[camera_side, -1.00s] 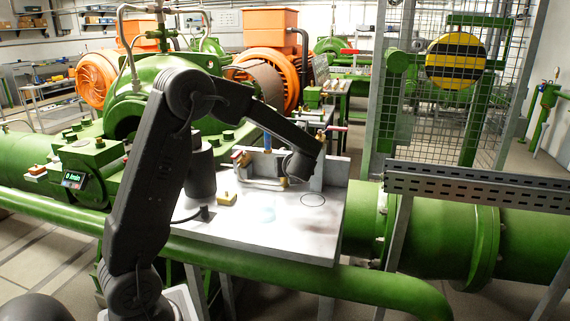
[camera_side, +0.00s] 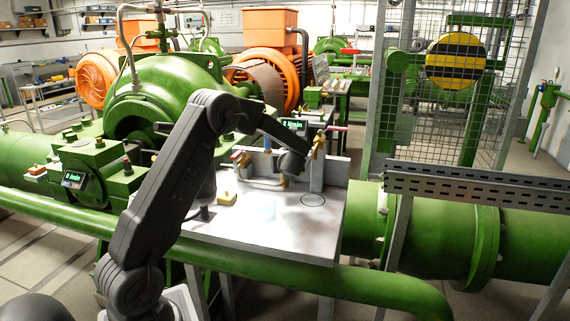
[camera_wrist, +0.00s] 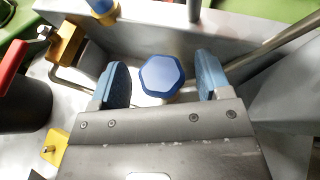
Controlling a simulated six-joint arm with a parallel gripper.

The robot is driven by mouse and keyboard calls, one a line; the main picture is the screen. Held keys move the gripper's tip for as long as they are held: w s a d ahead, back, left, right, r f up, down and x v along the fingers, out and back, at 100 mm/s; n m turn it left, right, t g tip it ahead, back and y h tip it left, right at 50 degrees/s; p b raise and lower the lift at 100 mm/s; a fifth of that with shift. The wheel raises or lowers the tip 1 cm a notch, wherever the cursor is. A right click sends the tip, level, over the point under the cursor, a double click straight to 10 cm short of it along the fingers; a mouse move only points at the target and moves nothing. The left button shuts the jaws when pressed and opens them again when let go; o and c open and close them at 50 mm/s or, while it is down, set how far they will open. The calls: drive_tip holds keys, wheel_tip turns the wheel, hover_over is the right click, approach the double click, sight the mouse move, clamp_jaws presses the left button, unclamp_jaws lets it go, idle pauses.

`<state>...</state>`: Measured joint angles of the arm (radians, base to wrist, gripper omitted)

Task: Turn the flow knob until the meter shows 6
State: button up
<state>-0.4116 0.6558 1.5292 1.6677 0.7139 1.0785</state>
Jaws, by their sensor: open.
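A blue hexagonal knob (camera_wrist: 161,77) sits between my fingers in the wrist view, with a clear gap on each side. I take it for the flow knob. My gripper (camera_wrist: 163,70) is open, with a blue-padded finger on either side of the knob. In the side view my wrist is over the back of the grey bench plate, and it hides the knob. A small dark meter display (camera_side: 294,124) behind my wrist seems to read 0 l/min. A second such display (camera_side: 74,179) on the green pipework at left also seems to read 0.
The grey plate (camera_side: 270,235) has a bare front area. A yellow block (camera_side: 227,198) lies on its left part. In the wrist view, a brass fitting (camera_wrist: 67,43), a red handle (camera_wrist: 12,62) and a metal rod (camera_wrist: 268,46) are close to my fingers. A brass valve (camera_side: 319,145) stands at right.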

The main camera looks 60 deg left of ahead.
drive_tip(key=c, duration=0.9)
drive_tip(key=shift+w+n+g+y, duration=0.1)
drive_tip(key=shift+n+g+y, duration=0.5)
drive_tip(key=shift+n+g, duration=1.1)
drive_tip(key=shift+c, duration=0.2)
drive_tip(key=o, duration=0.9)
drive_tip(key=shift+o, duration=0.2)
drive_tip(key=shift+m, duration=0.3)
